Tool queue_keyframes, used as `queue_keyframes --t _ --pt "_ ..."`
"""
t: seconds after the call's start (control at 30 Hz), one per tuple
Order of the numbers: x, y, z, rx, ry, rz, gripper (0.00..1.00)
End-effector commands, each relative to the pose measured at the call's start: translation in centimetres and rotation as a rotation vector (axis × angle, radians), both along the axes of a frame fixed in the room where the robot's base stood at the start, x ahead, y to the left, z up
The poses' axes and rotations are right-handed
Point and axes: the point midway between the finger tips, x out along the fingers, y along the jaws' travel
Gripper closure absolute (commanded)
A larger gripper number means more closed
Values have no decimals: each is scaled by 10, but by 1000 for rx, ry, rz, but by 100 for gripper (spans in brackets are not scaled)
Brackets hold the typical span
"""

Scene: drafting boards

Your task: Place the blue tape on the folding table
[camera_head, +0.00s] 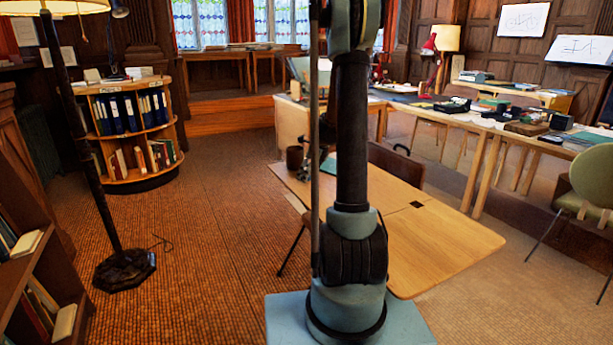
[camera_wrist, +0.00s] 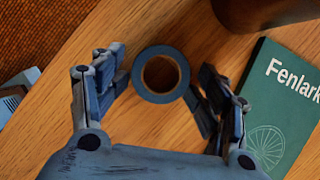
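The blue tape (camera_wrist: 135,76) is a ring seen from above in the wrist view, with wood showing through its hole. It appears to lie on the wooden folding table (camera_wrist: 150,122), whose light top also shows in the head view (camera_head: 450,240). My gripper (camera_wrist: 163,80) is open, with a finger on each side of the tape. A small gap shows at the left finger; the right fingertip is very near the tape's edge, and I cannot tell if it touches. In the head view my arm hides the tape and most of the gripper.
A green book (camera_wrist: 275,115) lies right of the gripper. A dark brown cup (camera_head: 294,158) stands on the table's far left; its base shows at the top of the wrist view. A brown chair (camera_head: 397,163) stands behind the table. Bare tabletop lies on the near right.

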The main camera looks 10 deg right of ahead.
Motion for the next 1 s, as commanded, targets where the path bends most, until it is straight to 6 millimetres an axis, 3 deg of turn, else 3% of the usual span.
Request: queue_keyframes --t 0.33,0.8,1.0 --pt "-2 -2 16 0 -1 0 33" --pt "-22 -24 88 1 -1 0 33" --pt "-27 -30 111 1 -2 1 33"
